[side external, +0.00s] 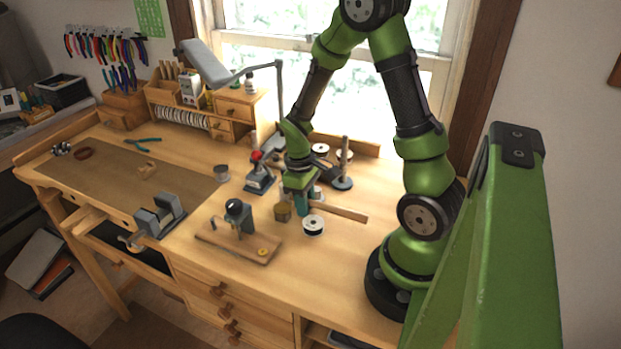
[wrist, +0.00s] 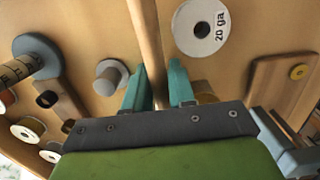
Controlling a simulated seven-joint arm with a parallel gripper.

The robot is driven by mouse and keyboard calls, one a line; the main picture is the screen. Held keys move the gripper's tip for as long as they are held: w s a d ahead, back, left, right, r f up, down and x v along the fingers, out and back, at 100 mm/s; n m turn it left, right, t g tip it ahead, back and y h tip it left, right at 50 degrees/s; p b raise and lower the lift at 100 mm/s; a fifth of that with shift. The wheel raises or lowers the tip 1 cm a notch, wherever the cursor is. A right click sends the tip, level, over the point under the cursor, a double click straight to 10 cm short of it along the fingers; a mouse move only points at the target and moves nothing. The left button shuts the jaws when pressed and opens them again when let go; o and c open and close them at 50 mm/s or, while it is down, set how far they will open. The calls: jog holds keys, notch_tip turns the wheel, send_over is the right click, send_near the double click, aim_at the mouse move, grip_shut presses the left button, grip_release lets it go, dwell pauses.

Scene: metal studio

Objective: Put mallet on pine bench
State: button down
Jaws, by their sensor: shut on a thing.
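In the wrist view the handle (wrist: 146,35) runs up the picture between the fingertips (wrist: 160,88); the head is mostly hidden behind the gripper body. The pine bench (side external: 335,262) is the wide pale wooden worktop underneath. I cannot tell whether the mallet touches it.
A white wire spool (side external: 314,225) stands close to my gripper. The bench's right front is clear.

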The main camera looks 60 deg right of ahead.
jog(key=shift+f, duration=0.6)
jog(key=c, duration=1)
grip_release()
jog(key=shift+o, duration=0.3)
notch_tip(320, 180, up, 13)
jog(key=w, duration=0.1)
jog(key=s+a+r+m+t+y, duration=0.2)
jog(key=s+a+r+m+t, duration=0.2)
jog(key=a+r+t, duration=0.4)
jog(key=a+r, duration=0.4)
jog(key=a, duration=0.2)
jog(key=shift+s+r, duration=0.2)
jog(key=shift+s, duration=0.15)
jog(key=shift+a, duration=0.1)
